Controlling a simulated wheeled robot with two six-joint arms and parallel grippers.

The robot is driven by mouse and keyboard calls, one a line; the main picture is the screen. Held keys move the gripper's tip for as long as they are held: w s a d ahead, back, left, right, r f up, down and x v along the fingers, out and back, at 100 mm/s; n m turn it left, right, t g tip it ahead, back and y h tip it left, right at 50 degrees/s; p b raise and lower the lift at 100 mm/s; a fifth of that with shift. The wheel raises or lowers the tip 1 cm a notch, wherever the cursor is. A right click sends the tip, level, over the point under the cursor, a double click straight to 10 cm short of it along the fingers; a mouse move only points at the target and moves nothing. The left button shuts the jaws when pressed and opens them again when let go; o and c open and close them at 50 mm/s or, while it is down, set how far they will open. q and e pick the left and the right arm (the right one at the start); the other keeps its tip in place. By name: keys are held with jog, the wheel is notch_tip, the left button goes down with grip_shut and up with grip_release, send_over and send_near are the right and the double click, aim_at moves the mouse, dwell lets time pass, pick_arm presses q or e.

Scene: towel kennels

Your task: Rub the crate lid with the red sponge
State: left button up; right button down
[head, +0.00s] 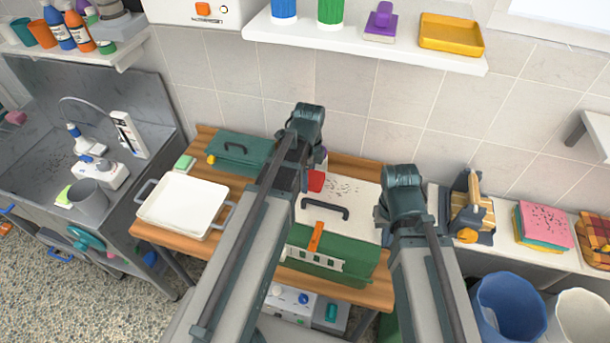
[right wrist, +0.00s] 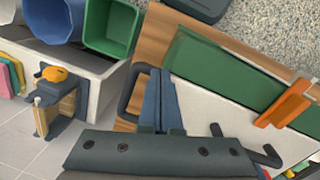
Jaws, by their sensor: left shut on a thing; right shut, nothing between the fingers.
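The crate (head: 330,262) is green with a white lid (head: 360,205), a dark lid handle (head: 325,207) and an orange latch (head: 315,237). Dark specks lie on the far part of the lid. My left gripper (head: 308,180) is shut on the red sponge (head: 316,181), at the lid's far left; whether the sponge touches the lid is unclear. My right gripper (right wrist: 157,78) is shut and empty at the lid's right edge, beside a dark side handle (right wrist: 130,95). The lid (right wrist: 205,100) and latch (right wrist: 287,103) also show in the right wrist view.
The crate stands on a wooden table (head: 160,238). A white tray (head: 182,202) and a closed green box (head: 240,152) stand to its left. A sink (head: 40,155) is further left. A ledge with a brush-like tool (head: 470,210) and bins (head: 507,305) are at the right.

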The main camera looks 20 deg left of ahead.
aim_at(321, 179)
pick_arm(q)
jog(key=shift+d, duration=0.1)
jog(key=shift+d+f, duration=0.15)
jog(key=shift+d, duration=1.65)
jog(key=shift+d, duration=1.85)
jog(key=shift+d, duration=0.15)
jog(key=shift+d, duration=1.7)
jog(key=shift+d, duration=1.95)
